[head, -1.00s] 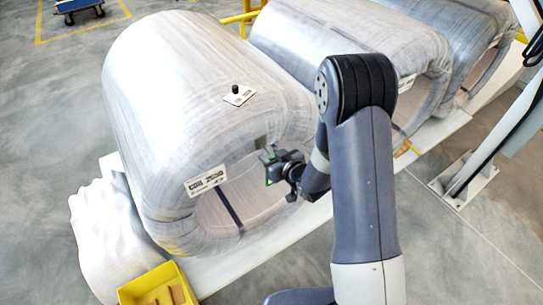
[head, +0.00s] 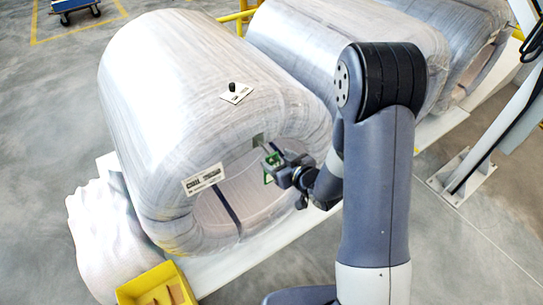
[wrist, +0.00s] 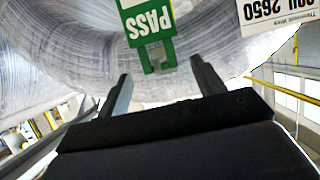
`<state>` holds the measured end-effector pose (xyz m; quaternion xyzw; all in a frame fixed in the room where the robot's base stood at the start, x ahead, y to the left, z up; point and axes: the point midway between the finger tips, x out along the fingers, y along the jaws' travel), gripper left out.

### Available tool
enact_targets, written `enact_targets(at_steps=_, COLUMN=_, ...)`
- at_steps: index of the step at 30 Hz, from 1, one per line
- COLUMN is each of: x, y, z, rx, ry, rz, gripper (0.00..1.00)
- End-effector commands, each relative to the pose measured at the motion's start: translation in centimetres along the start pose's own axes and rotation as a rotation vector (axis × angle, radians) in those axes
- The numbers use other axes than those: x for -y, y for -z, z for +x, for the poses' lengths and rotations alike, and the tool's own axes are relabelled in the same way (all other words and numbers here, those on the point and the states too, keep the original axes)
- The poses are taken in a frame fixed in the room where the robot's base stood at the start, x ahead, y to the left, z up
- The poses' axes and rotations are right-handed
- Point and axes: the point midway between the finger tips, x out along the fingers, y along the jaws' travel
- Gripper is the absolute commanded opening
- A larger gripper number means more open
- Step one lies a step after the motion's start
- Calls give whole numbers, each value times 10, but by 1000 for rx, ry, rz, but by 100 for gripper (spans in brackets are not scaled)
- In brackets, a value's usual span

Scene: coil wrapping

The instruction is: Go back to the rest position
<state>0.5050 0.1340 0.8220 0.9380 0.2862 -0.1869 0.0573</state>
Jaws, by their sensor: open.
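The front coil (head: 170,85) is wrapped in pale film and lies on its side with its bore facing me. My gripper (head: 270,158) is open, beside the upper edge of the bore. A green and white PASS tag (wrist: 150,30) shows in the wrist view, beyond my open fingers (wrist: 160,70) and against the wrapped coil. Its green also shows in the head view (head: 269,171), close to my fingers. The tag's upper end is cut off in the wrist view. I cannot tell how it is attached. Nothing is visibly clamped between the fingers.
A white label (head: 204,179) is on the coil's front, and a plate with a black knob (head: 235,92) is on top. More wrapped coils (head: 350,40) stand behind right. A yellow bin (head: 155,284) and white sacking (head: 105,240) lie front left. A post (head: 490,130) stands right.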

Motion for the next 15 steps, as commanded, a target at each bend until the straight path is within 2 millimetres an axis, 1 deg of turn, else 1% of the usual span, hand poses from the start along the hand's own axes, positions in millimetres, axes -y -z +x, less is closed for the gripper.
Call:
enact_targets(at_steps=1, x=-1, y=0, z=-11, rx=-1, ry=-4, rz=1, gripper=65)
enact_targets(at_steps=6, x=-1, y=0, z=-38, rx=-2, ry=-3, rz=0, gripper=65)
enact_targets(at_steps=10, x=-1, y=0, z=-49, rx=-1, ry=-2, rz=0, gripper=65)
enact_targets(at_steps=15, x=0, y=0, z=-53, rx=0, ry=1, rz=0, gripper=65)
